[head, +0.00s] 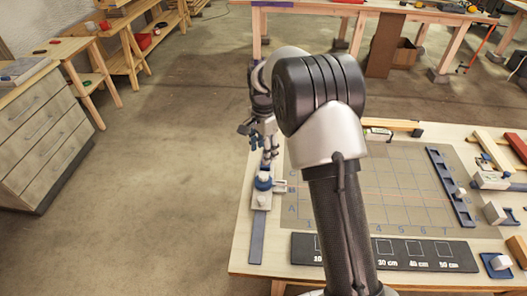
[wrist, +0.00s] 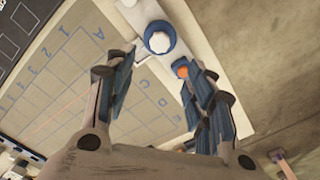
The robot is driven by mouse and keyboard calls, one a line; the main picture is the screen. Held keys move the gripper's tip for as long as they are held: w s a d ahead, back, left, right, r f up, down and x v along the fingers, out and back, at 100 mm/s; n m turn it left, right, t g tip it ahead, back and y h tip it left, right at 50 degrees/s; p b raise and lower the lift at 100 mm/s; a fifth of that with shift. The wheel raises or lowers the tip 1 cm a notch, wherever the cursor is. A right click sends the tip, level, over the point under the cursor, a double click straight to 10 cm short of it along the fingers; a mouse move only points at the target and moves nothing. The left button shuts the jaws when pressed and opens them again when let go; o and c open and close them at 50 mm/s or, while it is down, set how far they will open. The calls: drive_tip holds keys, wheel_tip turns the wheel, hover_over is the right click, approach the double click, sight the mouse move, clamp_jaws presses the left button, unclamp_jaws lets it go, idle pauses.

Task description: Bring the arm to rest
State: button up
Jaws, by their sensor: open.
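My arm rises from the front of the workbench in the head view. My gripper (head: 267,150) hangs over the bench's left edge, just behind a blue-and-white knob (head: 263,182) on a pale fixture. In the wrist view the jaws of my gripper (wrist: 157,75) stand apart with nothing held between them. The knob, a blue ring with a white top (wrist: 160,38), shows beyond the fingertips. A small orange spot (wrist: 181,71) shows beside the right finger. My arm hides part of the gridded mat in the head view.
The gridded mat (head: 400,205) covers much of the workbench (head: 240,262). A dark strip with length marks (head: 430,254) lies in front. A slotted blue rail (head: 450,187) and grey fixtures (head: 493,180) stand at right. Open floor (head: 150,180) lies left, before a drawer cabinet (head: 45,135).

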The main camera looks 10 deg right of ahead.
drive_tip(key=s+r+n+t+b, duration=0.15)
drive_tip(key=s+r+n, duration=0.45)
drive_tip(key=s+r, duration=1.1)
drive_tip(key=s+n+t, duration=0.3)
drive_tip(key=s+n, duration=0.4)
drive_tip(key=s, duration=1.2)
drive_tip(key=shift+n, duration=0.3)
drive_tip(key=shift+d+f, duration=0.1)
idle(0.3)
